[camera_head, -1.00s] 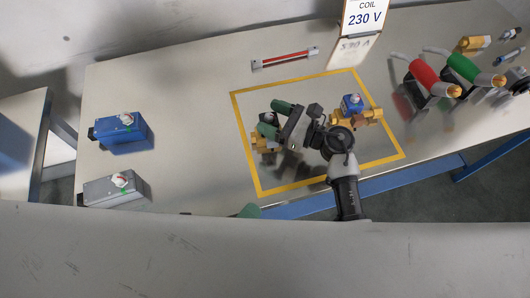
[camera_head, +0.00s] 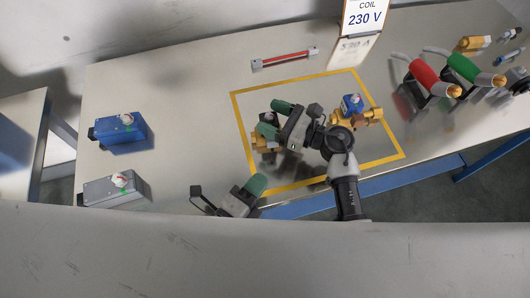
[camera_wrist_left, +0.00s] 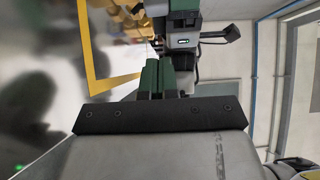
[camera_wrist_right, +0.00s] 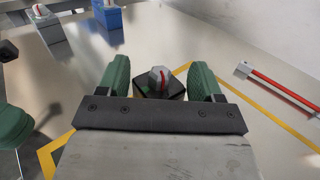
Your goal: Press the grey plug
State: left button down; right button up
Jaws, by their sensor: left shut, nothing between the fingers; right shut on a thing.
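My right gripper (camera_head: 275,118) is shut on a small plug, over the left brass valve (camera_head: 262,142) inside the yellow frame. In the right wrist view the plug shows between the green fingers as a grey cap with a red mark (camera_wrist_right: 158,77) on a dark square body. I take it for the grey plug. Whether it is fully seated on the valve is hidden. My left gripper (camera_head: 254,184) is shut and empty near the front table edge, below the frame. Its green fingers (camera_wrist_left: 160,75) lie together in the left wrist view.
A blue box (camera_head: 122,132) and a grey box (camera_head: 115,190) stand at the left. A second brass valve (camera_head: 370,116) carries a blue plug (camera_head: 352,103). A red bar (camera_head: 285,58) and a "230 V" sign (camera_head: 364,18) are behind. Red and green handled items (camera_head: 425,76) stand right.

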aim_at(273, 145)
pick_arm(q)
jog(key=w, duration=0.2)
jog(key=w+d, duration=0.1)
jog(key=w, duration=0.2)
jog(key=shift+w+d, duration=0.3)
jog(key=shift+d, duration=0.1)
jog(key=shift+w+a, duration=0.25)
jog(key=shift+w, duration=0.6)
jog(key=shift+w+a, duration=0.25)
jog(key=shift+w, duration=0.8)
pick_arm(e)
jog(key=shift+s+a, duration=0.1)
pick_arm(q)
jog(key=s, duration=0.2)
jog(key=s+d, duration=0.1)
jog(key=s, duration=0.1)
jog(key=shift+s+f, duration=0.1)
jog(key=shift+s, duration=0.1)
jog(key=v, duration=1)
jog(key=shift+w, duration=0.1)
